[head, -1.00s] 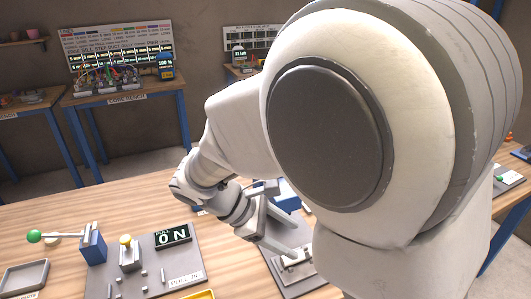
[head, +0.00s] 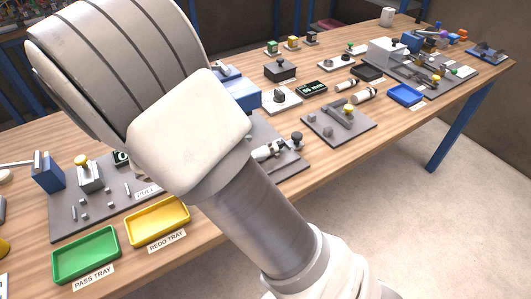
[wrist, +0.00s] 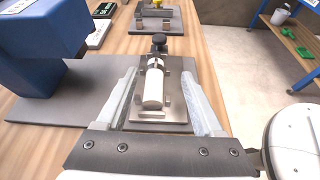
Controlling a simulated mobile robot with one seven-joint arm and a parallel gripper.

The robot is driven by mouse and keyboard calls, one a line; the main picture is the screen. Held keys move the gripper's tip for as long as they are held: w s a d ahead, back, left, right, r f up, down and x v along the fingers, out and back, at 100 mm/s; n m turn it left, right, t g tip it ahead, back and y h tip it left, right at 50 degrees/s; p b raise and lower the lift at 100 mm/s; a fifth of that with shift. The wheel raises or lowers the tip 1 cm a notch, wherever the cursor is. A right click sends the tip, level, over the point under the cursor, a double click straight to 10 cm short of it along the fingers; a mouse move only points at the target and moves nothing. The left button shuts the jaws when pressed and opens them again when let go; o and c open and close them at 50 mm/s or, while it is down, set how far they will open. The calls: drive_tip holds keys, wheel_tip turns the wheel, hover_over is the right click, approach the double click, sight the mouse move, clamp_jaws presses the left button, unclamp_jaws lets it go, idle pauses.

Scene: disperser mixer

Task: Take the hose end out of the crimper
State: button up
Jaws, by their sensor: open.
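In the wrist view, a white cylinder with a metal band (wrist: 154,88), which looks like the hose end, lies in a small metal holder on a grey plate (wrist: 84,92). A black knob (wrist: 159,40) stands at its far end. My gripper (wrist: 159,73) is open, with one finger on each side of the cylinder; I cannot tell whether they touch it. A blue machine (wrist: 35,45), seemingly the crimper body, stands to the left. In the head view, the banded cylinder (head: 268,150) and blue machine (head: 240,93) show partly beyond my arm, which hides my gripper.
A green tray (head: 60,272) and a yellow tray (head: 133,238) lie at the table's front left. Another grey fixture plate (head: 365,131) is to the right, with a blue tray (head: 405,94) beyond. The wooden table's front edge is close to the plate.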

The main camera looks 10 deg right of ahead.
sight(271, 145)
drive_tip(key=x, duration=0.3)
drive_tip(key=shift+w+a+f+b+x, duration=0.15)
drive_tip(key=shift+b+x, duration=0.25)
drive_tip(key=shift+x, duration=0.9)
drive_tip(key=shift+w+a+f+b+x, duration=0.15)
drive_tip(key=shift+b+x, duration=0.25)
drive_tip(key=shift+x, duration=0.95)
drive_tip(key=shift+d, duration=0.1)
clamp_jaws()
